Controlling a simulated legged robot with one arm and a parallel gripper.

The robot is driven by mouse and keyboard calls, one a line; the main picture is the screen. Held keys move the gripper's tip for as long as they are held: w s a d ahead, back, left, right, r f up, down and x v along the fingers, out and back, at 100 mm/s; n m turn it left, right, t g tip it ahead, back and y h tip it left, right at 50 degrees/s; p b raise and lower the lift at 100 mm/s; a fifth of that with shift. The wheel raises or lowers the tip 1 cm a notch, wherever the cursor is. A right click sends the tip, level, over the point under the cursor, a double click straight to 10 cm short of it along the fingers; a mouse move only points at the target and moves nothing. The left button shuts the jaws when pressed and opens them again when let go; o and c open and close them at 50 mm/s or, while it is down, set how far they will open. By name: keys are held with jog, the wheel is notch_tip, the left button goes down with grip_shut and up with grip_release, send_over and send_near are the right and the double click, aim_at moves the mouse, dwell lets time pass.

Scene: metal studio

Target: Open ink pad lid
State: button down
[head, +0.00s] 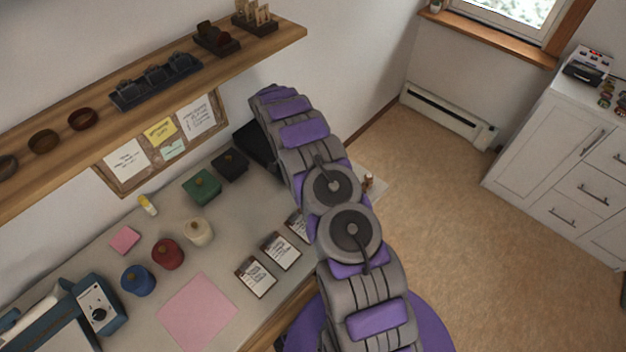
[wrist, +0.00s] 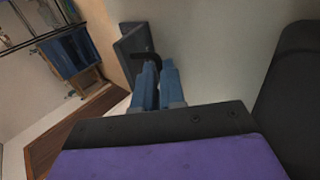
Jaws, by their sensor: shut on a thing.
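In the wrist view my gripper (wrist: 158,68) shows as two blue fingers close together. They are closed on a thin black curved handle (wrist: 147,60) on a dark grey, flat-sided object (wrist: 132,40). I cannot tell from this view whether this object is the ink pad lid, or whether it is raised. In the head view my arm reaches toward the back of the desk and hides my gripper. A large black box (head: 257,148) shows partly behind the arm. A smaller black box (head: 230,165) and a green box (head: 202,186) stand to its left.
Red (head: 167,254), blue (head: 138,280) and cream (head: 199,231) knobbed pots stand on the desk (head: 120,262). A pink sheet (head: 197,313) and small cards (head: 256,277) lie near the front edge. A wooden shelf (head: 190,75) overhangs the back.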

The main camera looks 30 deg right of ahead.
jog(key=shift+a+f, duration=0.15)
jog(key=shift+f, duration=0.2)
jog(key=c, duration=1.6)
grip_release()
jog(key=shift+c, duration=0.2)
jog(key=o, duration=0.3)
jog(key=shift+w+f, duration=0.1)
jog(key=shift+w, duration=0.05)
jog(key=shift+o, duration=0.5)
jog(key=shift+r, duration=0.65)
jog(key=s+r, duration=0.1)
jog(key=s, duration=0.1)
jog(key=s+a+r+p, duration=0.1)
jog(key=s, duration=0.2)
jog(key=s+p, duration=0.1)
jog(key=s, duration=0.2)
jog(key=shift+s+a+r, duration=0.15)
jog(key=shift+s+r, duration=0.1)
jog(key=shift+r, duration=0.15)
jog(key=s+a+r, duration=0.1)
jog(key=s+a, duration=0.1)
jog(key=s, duration=0.5)
jog(key=shift+p, duration=0.4)
